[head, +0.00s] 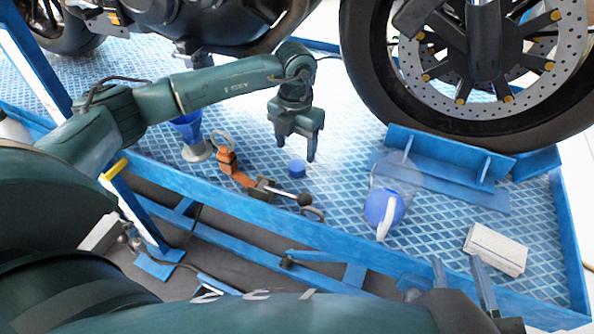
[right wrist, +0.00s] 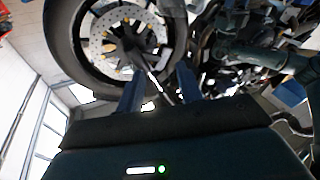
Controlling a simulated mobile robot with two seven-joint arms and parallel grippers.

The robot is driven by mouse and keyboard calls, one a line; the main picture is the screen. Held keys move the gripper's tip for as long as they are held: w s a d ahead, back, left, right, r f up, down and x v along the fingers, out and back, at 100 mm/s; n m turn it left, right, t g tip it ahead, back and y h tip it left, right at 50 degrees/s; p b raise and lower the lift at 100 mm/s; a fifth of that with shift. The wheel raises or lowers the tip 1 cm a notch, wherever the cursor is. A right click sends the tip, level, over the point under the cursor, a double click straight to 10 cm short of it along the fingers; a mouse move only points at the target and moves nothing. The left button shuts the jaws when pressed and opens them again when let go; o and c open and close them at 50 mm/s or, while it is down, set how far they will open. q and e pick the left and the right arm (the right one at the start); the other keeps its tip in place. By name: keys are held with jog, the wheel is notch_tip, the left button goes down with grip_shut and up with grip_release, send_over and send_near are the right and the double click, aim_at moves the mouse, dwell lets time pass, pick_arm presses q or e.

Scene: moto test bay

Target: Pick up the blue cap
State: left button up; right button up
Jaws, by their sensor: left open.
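The blue cap (head: 297,168) is a small round piece standing on the blue-and-white patterned deck, in the middle of the head view. My left gripper (head: 296,150) points down just above and beside the cap. Its fingers are apart with nothing between them, and the nearer right finger reaches down close to the cap's right side. I cannot tell whether it touches. My right gripper (head: 462,280) is at the bottom right of the head view, fingers apart and empty. It also shows in the right wrist view (right wrist: 160,88), facing the motorcycle wheel, with no cap in sight there.
An orange strap (head: 237,172) with a ratchet and a black-knobbed lever lies left of the cap. A blue funnel (head: 188,130) stands further left. A blue-and-clear jug (head: 381,207), a pale cloth stack (head: 497,247) and a wheel chock (head: 447,157) are right. A blue rail (head: 330,239) edges the deck.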

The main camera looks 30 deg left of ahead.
aim_at(296, 165)
pick_arm(q)
notch_tip(296, 165, down, 6)
jog(key=shift+d+r+b, duration=0.1)
jog(key=shift+r+b, duration=0.1)
jog(key=shift+b, duration=0.9)
jog(key=shift+f, duration=0.1)
jog(key=c, duration=1)
notch_tip(296, 165, up, 11)
jog(key=m+p, duration=0.3)
jog(key=p, duration=0.4)
jog(key=shift+m, duration=0.7)
notch_tip(296, 165, down, 10)
jog(key=shift+f+b, duration=0.1)
jog(key=shift+b, duration=0.6)
jog(key=shift+f, duration=0.2)
pick_arm(e)
jog(key=shift+w+d+m+g+h, duration=0.25)
jog(key=shift+d+m+g+h, duration=0.45)
jog(key=shift+h, duration=0.3)
